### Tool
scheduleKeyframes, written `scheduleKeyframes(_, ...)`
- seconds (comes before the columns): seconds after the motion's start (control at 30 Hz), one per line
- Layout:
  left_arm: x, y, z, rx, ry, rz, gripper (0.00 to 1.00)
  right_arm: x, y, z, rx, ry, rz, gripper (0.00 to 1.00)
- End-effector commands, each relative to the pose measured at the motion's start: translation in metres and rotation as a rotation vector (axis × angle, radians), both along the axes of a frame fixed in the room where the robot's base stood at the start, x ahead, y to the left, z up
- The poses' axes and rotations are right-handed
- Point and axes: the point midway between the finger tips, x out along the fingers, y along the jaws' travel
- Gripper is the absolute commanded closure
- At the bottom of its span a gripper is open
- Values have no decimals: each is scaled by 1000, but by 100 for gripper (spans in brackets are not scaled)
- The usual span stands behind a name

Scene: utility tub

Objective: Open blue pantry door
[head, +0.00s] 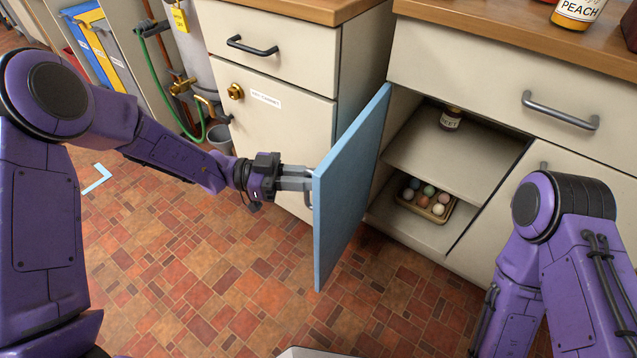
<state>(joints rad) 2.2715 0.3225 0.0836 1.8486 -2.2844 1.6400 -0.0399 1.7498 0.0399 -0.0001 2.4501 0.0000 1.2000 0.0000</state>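The blue pantry door (352,185) stands wide open, swung out from a cream cabinet toward me, roughly square to its front. Its grey handle (309,200) is on the left face, partly hidden by my gripper. My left gripper (297,179) is at that face, its fingers close together around the handle; the exact contact is small in view. A tray of several coloured eggs (425,202) sits on the cabinet floor. My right arm shows at the lower right, but its gripper is not in view.
A neighbouring cream cabinet (290,120) with a brass knob stands left of the door. A drawer with a grey handle (560,112) is above the opening. A grey tank (185,60) and green hose stand farther left. The tiled floor (220,270) is clear.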

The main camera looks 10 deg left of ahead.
Motion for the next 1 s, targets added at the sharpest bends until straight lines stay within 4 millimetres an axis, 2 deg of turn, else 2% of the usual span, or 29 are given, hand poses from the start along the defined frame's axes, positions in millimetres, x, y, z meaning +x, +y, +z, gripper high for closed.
scheduleKeyframes(0.2, 9, 9, 2, -4, -2, 3, 100, 0, 0, 2, 0, 0, 0, 57)
scheduleKeyframes(0.63, 11, 10, 4, -7, -6, 4, 100, 0, 0, 2, 0, 0, 0, 57)
scheduleKeyframes(0.67, 11, 10, 4, -8, -6, 5, 72, 0, 0, 2, 0, 0, 0, 57)
scheduleKeyframes(0.7, 11, 10, 4, -8, -6, 5, 68, 0, 0, 2, 0, 0, 0, 57)
scheduleKeyframes(1.0, 9, 16, 3, -5, -3, 7, 68, 0, 0, 3, 0, 0, 0, 57)
